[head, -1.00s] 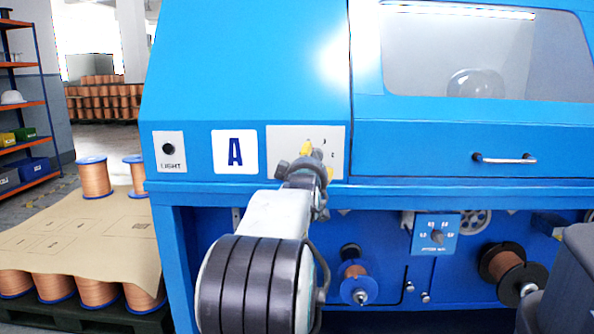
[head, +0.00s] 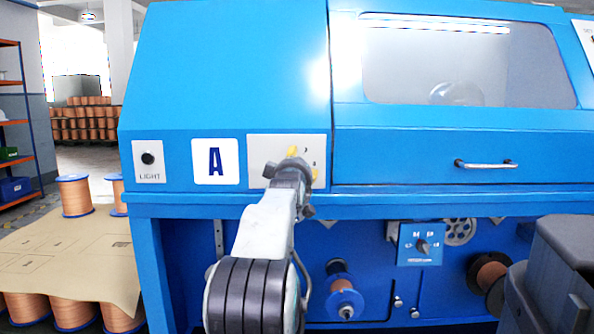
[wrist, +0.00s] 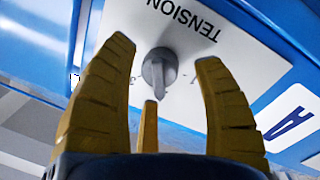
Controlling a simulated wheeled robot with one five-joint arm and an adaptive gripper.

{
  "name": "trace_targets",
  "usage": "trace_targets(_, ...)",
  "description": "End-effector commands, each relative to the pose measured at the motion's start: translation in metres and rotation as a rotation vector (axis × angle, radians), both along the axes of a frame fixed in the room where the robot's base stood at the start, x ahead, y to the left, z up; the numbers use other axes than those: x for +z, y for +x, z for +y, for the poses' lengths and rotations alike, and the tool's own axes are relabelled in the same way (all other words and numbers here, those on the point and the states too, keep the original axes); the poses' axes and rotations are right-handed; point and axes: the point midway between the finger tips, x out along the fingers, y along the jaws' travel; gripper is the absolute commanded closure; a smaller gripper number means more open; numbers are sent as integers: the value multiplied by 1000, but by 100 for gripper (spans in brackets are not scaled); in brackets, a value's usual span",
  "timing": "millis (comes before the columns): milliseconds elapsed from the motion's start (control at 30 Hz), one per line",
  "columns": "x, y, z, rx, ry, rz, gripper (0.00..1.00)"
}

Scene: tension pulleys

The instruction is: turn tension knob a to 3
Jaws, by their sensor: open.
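The tension knob (wrist: 158,72) is a round grey knob with a raised pointer bar. It sits on a white plate lettered TENSION, upside down in the wrist view. A white label with a blue A (wrist: 290,117) is beside the plate; in the head view the A label (head: 214,161) is left of the knob's plate (head: 258,146). My gripper (wrist: 163,55) is open, its yellow fingers on either side of the knob in the picture, apparently not touching it. A third yellow finger shows below the knob. In the head view my gripper (head: 300,158) hides the knob and most scale marks.
A LIGHT switch (head: 148,159) is left of the A label. Below the blue ledge are a small dial box (head: 423,244), spools (head: 342,290) and pulleys. A door handle (head: 486,164) juts out at right. Copper spools (head: 74,194) stand at left.

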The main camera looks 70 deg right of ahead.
Motion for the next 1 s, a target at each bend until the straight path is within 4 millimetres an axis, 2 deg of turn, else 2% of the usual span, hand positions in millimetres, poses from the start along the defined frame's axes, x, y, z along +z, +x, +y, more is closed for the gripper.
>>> trace_targets(233, 0, 3, -12, 0, 0, 0, 38)
trace_targets(700, 0, 3, -14, 0, 0, 0, 38)
trace_targets(1000, 0, 3, -14, 0, 0, 0, 64)
